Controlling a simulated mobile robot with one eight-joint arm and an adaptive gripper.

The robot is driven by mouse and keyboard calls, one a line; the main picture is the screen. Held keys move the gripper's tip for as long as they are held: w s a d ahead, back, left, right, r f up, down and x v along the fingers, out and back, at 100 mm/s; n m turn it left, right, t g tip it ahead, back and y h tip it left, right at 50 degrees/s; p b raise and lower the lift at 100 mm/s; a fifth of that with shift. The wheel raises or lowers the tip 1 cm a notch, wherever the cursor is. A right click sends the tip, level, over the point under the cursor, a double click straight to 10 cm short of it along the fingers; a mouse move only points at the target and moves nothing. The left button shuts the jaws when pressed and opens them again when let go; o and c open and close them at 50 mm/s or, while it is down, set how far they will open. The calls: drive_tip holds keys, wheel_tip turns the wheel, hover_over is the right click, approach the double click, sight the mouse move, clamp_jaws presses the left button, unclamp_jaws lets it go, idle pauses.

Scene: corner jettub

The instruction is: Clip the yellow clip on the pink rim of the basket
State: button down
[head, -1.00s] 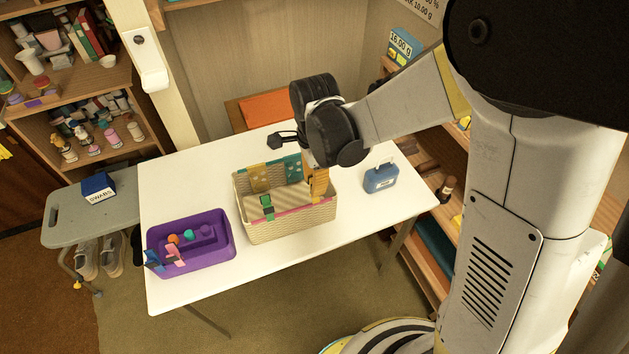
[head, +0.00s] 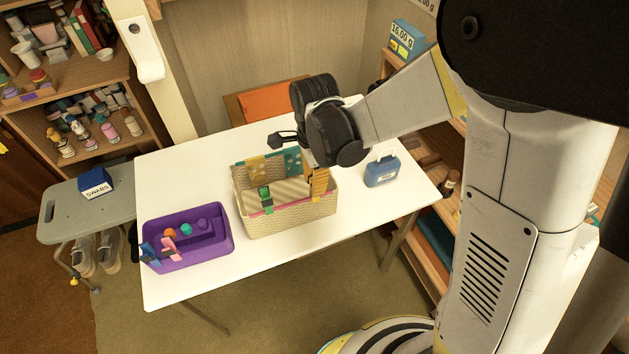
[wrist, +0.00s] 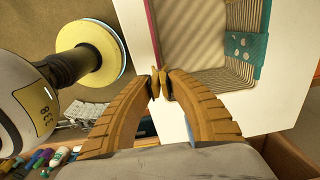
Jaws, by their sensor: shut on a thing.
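The woven basket (head: 290,225) stands on the white table with a pink strip along its near rim (head: 291,205). A green clip (head: 264,194) sits on the left part of that rim. My gripper (head: 317,197) points down at the basket's near right part. In the wrist view my gripper (wrist: 160,85) is shut on the small yellow clip (wrist: 157,77), mostly hidden between the fingertips. The pink rim (wrist: 152,35) runs close to the fingertips there. I cannot tell whether the clip grips the rim.
A purple tray (head: 220,246) with several coloured pieces stands left of the basket. A blue case (head: 381,172) stands to its right. Yellow and teal (head: 293,161) patches mark the basket's far side. The table (head: 185,180) is clear behind the tray.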

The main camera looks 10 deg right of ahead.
drive_tip(key=c, duration=1.2)
unclamp_jaws()
drive_tip(key=shift+c, duration=0.2)
drive_tip(key=shift+r, duration=0.1)
wheel_tip(320, 180, up, 12)
drive_tip(key=s+d+r+n+t, duration=0.2)
drive_tip(key=s+d+n+t, duration=0.1)
drive_tip(key=s+d+n, duration=0.2)
drive_tip(key=s+d+r+n+t, duration=0.2)
drive_tip(key=s+d+n+t, duration=0.2)
drive_tip(key=d+n, duration=0.4)
drive_tip(key=shift+s+d+r+n, duration=0.25)
drive_tip(key=shift+s+n, duration=0.65)
drive_tip(key=shift+n, duration=0.2)
